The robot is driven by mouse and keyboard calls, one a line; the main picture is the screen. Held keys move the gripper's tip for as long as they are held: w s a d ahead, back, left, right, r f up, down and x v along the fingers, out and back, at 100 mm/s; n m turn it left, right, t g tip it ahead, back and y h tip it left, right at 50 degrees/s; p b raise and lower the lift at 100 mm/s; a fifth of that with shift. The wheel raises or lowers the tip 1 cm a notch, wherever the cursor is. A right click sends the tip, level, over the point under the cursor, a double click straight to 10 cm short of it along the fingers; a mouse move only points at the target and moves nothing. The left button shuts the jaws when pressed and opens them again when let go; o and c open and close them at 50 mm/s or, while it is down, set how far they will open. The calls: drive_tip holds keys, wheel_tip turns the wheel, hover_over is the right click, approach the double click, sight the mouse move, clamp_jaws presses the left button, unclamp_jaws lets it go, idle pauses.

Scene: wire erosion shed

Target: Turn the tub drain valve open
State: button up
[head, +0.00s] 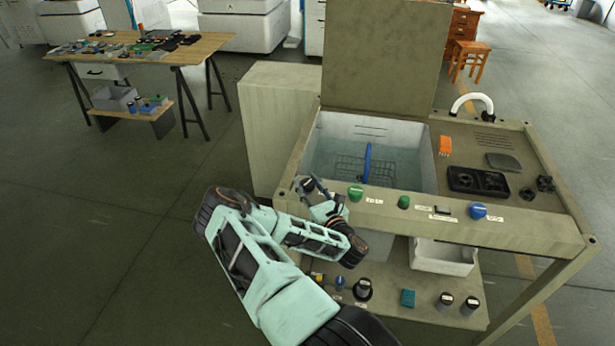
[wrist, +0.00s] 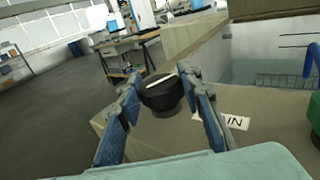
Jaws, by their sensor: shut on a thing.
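The tub drain valve is a round black knob (wrist: 162,95) with a white line across its top, on the corner of the tub's front ledge. The white line runs across the picture, slightly tilted up to the right. A partly covered label (wrist: 236,121) ending in "IN" is beside it. My gripper (wrist: 160,80) is shut on the knob, one blue-padded finger on each side. In the head view my gripper (head: 309,188) is at the ledge's left corner and hides the knob.
The water tub (head: 330,140) holds a wire basket with a blue handle (head: 367,163). A green knob (head: 355,193), another green knob (head: 403,202) and a blue knob (head: 479,211) line the ledge to the right. The lid (head: 385,55) stands up behind.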

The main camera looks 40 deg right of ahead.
sight(307, 182)
drive_tip(key=shift+n+y+p, duration=0.9)
drive_tip(key=shift+n+y, duration=0.2)
drive_tip(key=shift+y, duration=0.6)
drive_tip(key=shift+r, duration=0.1)
drive_tip(key=o, duration=1.2)
wheel_tip(307, 182, up, 10)
